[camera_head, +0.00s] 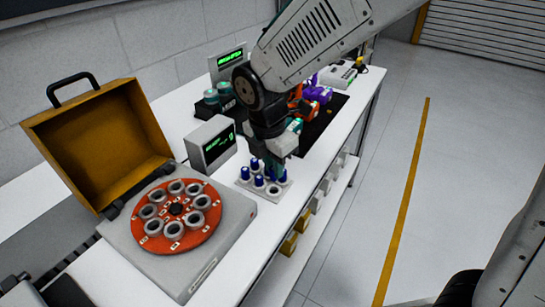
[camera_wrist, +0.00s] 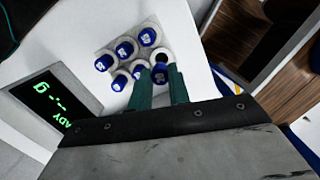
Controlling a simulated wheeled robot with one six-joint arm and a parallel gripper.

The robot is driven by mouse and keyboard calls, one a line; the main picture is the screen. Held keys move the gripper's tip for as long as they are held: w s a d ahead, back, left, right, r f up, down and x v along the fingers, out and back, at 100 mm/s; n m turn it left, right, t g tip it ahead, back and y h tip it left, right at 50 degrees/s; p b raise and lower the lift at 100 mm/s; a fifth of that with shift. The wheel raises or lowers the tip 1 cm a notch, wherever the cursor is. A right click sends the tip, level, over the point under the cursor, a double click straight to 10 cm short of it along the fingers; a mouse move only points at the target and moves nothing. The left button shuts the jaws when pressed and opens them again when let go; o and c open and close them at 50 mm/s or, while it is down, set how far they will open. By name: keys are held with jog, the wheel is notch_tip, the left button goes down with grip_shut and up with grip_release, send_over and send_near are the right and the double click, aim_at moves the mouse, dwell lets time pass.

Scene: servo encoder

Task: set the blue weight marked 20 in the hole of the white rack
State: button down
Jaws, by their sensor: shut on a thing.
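The white rack (camera_head: 262,196) stands on the bench and holds several blue-topped weights, also seen in the wrist view (camera_wrist: 112,46). One ringed hole in it looks empty (camera_head: 273,190); in the wrist view this hole (camera_wrist: 163,55) shows dark just beyond my fingertips. My gripper (camera_head: 277,165) points down over the rack's back right part.
A grey display box (camera_head: 211,145) stands close left of the rack. An open orange-lidded case (camera_head: 205,275) with a red disc of ringed holes (camera_head: 178,240) sits front left. Orange and purple items (camera_head: 318,95) lie behind. The bench's right edge is near the rack.

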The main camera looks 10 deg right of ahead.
aim_at(273, 175)
jog(key=shift+f, duration=1.35)
jog(key=shift+f, duration=0.3)
jog(key=shift+f, duration=0.4)
jog(key=shift+f, duration=0.35)
jog(key=c, duration=1.2)
grip_release()
jog(key=shift+c, duration=0.2)
jog(key=shift+r, duration=0.1)
